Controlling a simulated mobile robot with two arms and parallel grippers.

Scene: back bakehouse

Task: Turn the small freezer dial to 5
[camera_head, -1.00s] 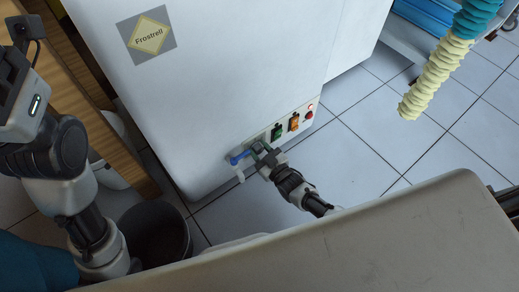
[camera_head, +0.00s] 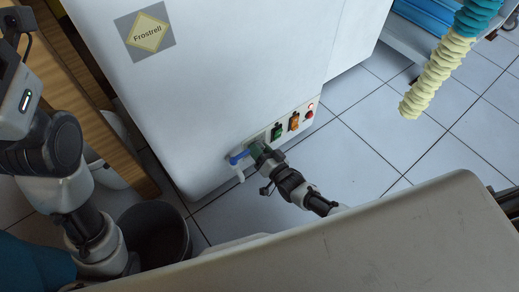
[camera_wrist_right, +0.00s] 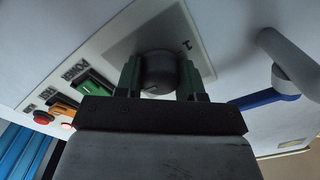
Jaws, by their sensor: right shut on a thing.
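The white freezer (camera_head: 230,80) with a Frostrell label fills the middle of the head view. Its control panel (camera_wrist_right: 118,45) is low on the front. The dark round dial (camera_wrist_right: 160,72) sits on the panel, with a light mark on its face; the scale around it is mostly hidden, and I cannot read the setting. My right gripper (camera_wrist_right: 159,80) is shut on the dial, one green finger on each side. In the head view the right gripper (camera_head: 258,151) covers the dial. Of my left arm only the forearm and wrist show at the left edge.
A blue-handled valve (camera_head: 238,158) is close on the other side. A dark bin (camera_head: 155,232) stands at lower left.

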